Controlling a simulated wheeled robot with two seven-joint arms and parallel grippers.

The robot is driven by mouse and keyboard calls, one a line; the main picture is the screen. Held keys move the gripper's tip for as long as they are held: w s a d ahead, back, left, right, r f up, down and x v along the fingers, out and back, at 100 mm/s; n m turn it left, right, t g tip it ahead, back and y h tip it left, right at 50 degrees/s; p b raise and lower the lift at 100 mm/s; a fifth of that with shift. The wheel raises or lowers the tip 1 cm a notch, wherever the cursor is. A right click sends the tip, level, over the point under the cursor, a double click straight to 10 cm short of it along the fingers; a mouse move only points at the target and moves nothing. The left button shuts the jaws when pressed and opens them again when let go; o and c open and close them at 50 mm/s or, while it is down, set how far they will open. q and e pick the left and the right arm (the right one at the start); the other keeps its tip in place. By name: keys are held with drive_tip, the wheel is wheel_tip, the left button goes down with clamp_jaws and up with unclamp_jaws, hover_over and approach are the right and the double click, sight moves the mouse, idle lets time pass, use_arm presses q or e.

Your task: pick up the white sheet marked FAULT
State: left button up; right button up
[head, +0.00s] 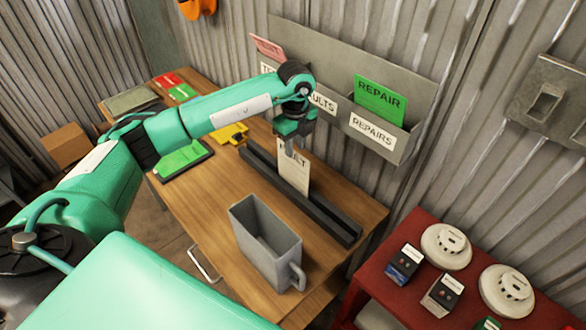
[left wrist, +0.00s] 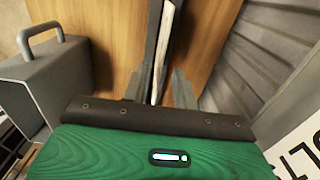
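The white sheet marked FAULT (head: 294,174) stands upright in a long dark slotted rack (head: 330,214) on the wooden table. My left gripper (head: 291,146) points down over its top edge and hides part of the lettering. In the left wrist view the sheet (left wrist: 165,52) shows edge-on between the two fingers of the gripper (left wrist: 162,88). The fingers are apart, with a visible gap between the sheet and the right-hand finger. My right gripper is not in view.
A grey open-topped box with a handle (head: 265,243) stands in front of the rack. A wall holder (head: 420,148) behind carries a green REPAIR card (head: 380,98) and a pink card (head: 267,47). A red surface (head: 395,245) with round white detectors is at the right.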

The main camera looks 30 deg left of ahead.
sight(293, 159)
use_arm(q)
drive_tip(key=shift+f, duration=0.6)
drive_tip(key=shift+f+p, duration=0.2)
drive_tip(key=shift+p, duration=0.2)
drive_tip(key=f, duration=0.1)
drive_tip(key=f+p, duration=0.1)
drive_tip(key=f, duration=0.1)
drive_tip(key=f+p, duration=0.1)
drive_tip(key=f, duration=0.1)
drive_tip(key=shift+w+a, duration=0.1)
drive_tip(key=shift+a, duration=0.25)
drive_tip(key=shift+c, duration=0.4)
clamp_jaws()
drive_tip(key=shift+r, duration=0.1)
